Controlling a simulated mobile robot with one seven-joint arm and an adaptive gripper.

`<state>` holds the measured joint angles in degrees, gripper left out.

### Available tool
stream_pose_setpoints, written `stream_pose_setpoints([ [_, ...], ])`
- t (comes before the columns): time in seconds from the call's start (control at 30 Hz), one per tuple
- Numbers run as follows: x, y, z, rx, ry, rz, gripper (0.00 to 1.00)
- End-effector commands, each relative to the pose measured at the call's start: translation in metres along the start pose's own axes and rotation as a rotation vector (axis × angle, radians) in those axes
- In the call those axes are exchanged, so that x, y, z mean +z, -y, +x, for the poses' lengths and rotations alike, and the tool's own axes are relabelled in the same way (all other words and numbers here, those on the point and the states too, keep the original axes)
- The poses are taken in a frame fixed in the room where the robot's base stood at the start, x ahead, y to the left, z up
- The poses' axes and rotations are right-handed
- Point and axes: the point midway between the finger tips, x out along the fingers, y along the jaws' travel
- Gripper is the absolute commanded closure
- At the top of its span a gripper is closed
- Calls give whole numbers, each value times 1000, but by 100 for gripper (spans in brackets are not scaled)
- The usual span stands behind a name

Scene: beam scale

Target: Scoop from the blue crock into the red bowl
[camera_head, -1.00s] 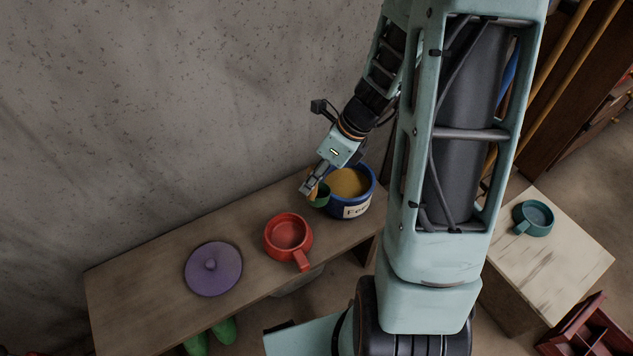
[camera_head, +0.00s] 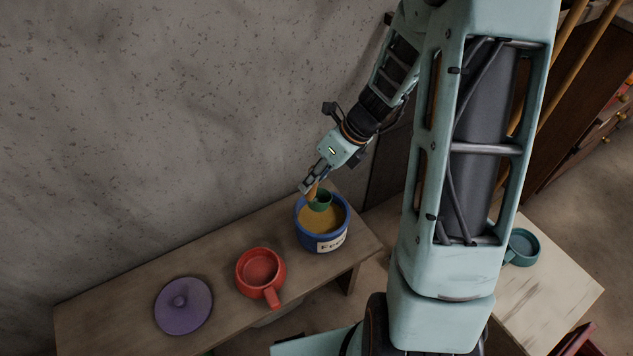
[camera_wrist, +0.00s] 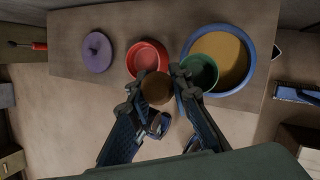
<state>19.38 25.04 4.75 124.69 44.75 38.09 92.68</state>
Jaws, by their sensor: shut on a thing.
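The blue crock (camera_head: 323,245), with a lettered label and yellow-brown contents, stands open on a wooden bench. My gripper (camera_head: 309,187) is shut on the orange-brown handle of a green scoop (camera_head: 320,200). The scoop's cup is over the far part of the crock's mouth; I cannot tell whether it touches the contents. In the wrist view the handle's round end (camera_wrist: 156,88) shows between the fingers, and the green cup (camera_wrist: 202,72) overlaps the crock's left rim (camera_wrist: 222,30). The red bowl (camera_head: 261,272), with a handle, stands left of the crock and looks empty.
A purple lid (camera_head: 183,305) with a knob lies left of the red bowl on the bench (camera_head: 110,310). A rough wall (camera_head: 150,120) rises behind the bench. A teal mug (camera_head: 523,247) stands on a pale table (camera_head: 548,292) at the right, partly behind my arm.

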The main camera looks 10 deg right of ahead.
Motion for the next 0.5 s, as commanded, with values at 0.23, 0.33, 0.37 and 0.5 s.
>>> stream_pose_setpoints([
  [0.23, 4, 0, 1, 2, 4, 16, 100],
  [0.33, 3, 1, 3, 2, 4, 17, 100],
  [0.37, 2, 1, 4, 2, 4, 17, 100],
  [0.5, -1, 4, 13, 1, 4, 17, 100],
])
